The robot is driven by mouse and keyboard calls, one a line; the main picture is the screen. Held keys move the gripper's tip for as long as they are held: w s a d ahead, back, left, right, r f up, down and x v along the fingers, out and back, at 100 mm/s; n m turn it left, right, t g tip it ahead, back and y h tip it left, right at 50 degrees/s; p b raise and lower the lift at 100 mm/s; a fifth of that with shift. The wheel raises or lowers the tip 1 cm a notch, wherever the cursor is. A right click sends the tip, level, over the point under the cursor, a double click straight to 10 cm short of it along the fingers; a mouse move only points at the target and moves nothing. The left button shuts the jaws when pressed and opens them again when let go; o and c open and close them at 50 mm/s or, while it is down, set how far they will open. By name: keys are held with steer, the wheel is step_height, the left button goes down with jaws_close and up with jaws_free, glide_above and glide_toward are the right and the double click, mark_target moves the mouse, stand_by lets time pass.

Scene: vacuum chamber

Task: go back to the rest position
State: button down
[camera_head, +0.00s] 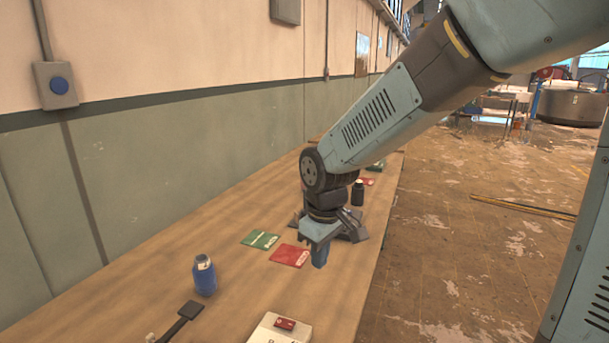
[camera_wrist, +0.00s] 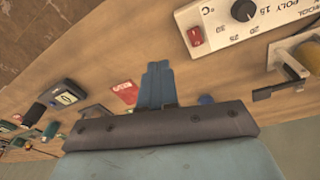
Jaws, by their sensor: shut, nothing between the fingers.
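My gripper (camera_head: 320,262) hangs fingers down above the wooden bench, in front of a dark grey piece of equipment on it. In the wrist view its blue-grey fingers (camera_wrist: 158,68) are together with nothing between them. My arm reaches in from the upper right and bends down at the wrist. The gripper appears to be above the bench surface, apart from the cards near it.
The bench (camera_head: 150,285) runs along the wall. On it are a red card (camera_head: 290,256), a green card (camera_head: 261,240), a blue bottle (camera_head: 205,278), a black bottle (camera_head: 357,194), a black-ended tool (camera_head: 189,310) and a white dial box (camera_wrist: 222,22). Open floor (camera_head: 450,250) lies right.

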steer(key=s+d+r+m+t, duration=0.2)
steer(key=s+d+r+m, duration=0.3)
steer(key=d, duration=0.5)
steer(key=s+d+r+m+t, duration=0.2)
steer(key=s+d+r+m, duration=0.3)
steer(key=d, duration=0.5)
step_height(320, 180, up, 3)
steer(key=shift+s+d+h, duration=0.25)
steer(key=shift+s+h, duration=0.05)
steer(key=shift+s, duration=0.7)
steer(key=shift+a, duration=0.1)
